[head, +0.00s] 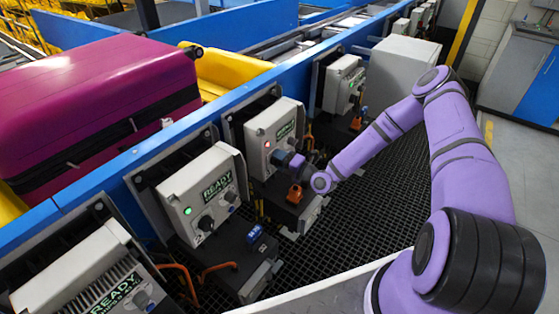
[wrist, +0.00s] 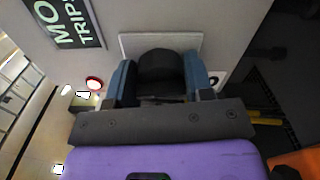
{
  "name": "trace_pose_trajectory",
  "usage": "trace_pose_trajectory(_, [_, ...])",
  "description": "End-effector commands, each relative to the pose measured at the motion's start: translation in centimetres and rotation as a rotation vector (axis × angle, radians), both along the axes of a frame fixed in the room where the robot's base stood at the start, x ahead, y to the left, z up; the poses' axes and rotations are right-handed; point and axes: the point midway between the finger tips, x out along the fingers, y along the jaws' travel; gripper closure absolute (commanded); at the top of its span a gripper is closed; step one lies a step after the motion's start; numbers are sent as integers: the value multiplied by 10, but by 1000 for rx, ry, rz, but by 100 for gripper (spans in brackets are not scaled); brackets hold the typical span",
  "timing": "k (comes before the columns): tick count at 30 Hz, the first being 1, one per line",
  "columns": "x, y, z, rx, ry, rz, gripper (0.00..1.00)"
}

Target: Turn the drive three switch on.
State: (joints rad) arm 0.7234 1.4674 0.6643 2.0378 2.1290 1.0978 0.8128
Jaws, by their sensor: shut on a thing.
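A grey drive box (head: 262,124) with a lit red lamp (head: 267,145) stands mid-row beside the conveyor; its drive number is not readable. My gripper (head: 291,160) is at its front, its fingers around a dark rotary switch knob (wrist: 161,66). In the wrist view the blue fingers press on both sides of the knob, on a pale square plate. The red lamp also shows there (wrist: 94,84), below a dark sign (wrist: 72,22) reading partly "MO" and "TRIPS". The exact knob angle is hidden by the fingers.
A neighbouring drive box (head: 202,192) has a green lamp and a READY sign. Another box (head: 343,82) stands farther along. A magenta suitcase (head: 100,100) and a yellow tray (head: 225,72) are on the conveyor. Dark grating (head: 340,215) lies open below my arm.

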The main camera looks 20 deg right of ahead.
Motion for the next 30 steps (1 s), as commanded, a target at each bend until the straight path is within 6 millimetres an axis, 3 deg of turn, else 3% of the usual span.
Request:
trace_pose_trajectory(12, [0, -1, -2, 141, 105, -1, 76])
trace_pose_trajectory(28, [0, -1, -2, 159, 119, -1, 76])
trace_pose_trajectory(29, [0, -1, -2, 159, 119, -2, 48])
trace_pose_trajectory(30, [0, -1, -2, 158, 118, -1, 39])
